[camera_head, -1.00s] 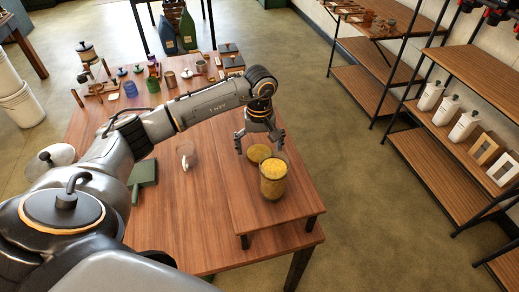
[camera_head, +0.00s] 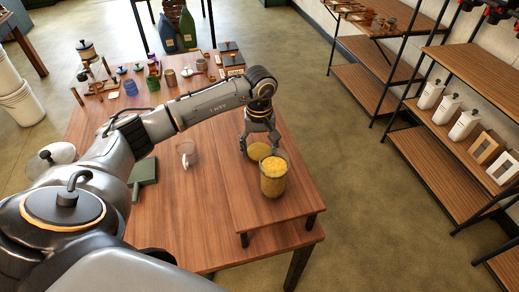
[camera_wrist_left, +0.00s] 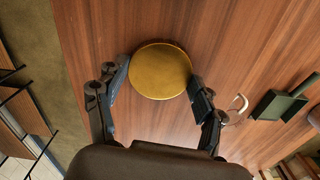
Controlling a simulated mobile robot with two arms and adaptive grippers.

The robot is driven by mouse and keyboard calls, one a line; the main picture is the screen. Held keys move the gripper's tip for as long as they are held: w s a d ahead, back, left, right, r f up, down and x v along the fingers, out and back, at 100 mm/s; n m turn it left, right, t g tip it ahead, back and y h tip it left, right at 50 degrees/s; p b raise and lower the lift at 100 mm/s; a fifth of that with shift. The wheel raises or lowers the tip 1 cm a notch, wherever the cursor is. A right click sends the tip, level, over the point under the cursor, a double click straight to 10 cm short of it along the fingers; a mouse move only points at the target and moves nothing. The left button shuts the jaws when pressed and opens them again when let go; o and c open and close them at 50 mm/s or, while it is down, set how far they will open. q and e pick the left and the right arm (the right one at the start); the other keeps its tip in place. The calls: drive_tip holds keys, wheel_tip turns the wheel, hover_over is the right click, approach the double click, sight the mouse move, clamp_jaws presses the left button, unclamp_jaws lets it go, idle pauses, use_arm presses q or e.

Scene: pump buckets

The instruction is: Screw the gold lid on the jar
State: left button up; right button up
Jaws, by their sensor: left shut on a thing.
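The jar (camera_head: 273,183) is clear glass, filled with yellow contents, and stands upright near the front of the raised wooden board (camera_head: 245,190). Its top shows no lid. The round gold lid (camera_head: 257,150) is just behind the jar in the head view, at or close to the board. It also shows flat side up in the left wrist view (camera_wrist_left: 160,71). My left gripper (camera_head: 259,146) points down over the lid, and its two fingers (camera_wrist_left: 159,76) are closed against opposite edges of it. My right gripper is not in view.
Several small jars and blocks crowd the table's far end. Shelves (camera_head: 450,130) with white bottles stand at the right.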

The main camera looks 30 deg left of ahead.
sight(260, 151)
use_arm(q)
wheel_tip(260, 151, up, 10)
drive_tip(key=b, duration=0.2)
drive_tip(key=shift+b, duration=0.4)
